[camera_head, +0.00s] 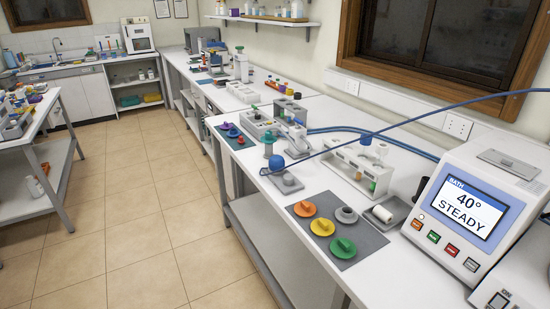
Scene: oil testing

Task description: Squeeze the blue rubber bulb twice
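A round blue bulb (276,162) is near the front edge of the bench, beside a small grey block (287,182). Which of the two is the task's rubber bulb I cannot tell for certain.
A bath unit (468,205) reading "40° STEADY" stands at the right. A grey mat (372,243) holds orange, yellow, green and grey lids. A thin blue tube (430,116) arcs across the bench. Tiled floor (150,215) is clear at the left.

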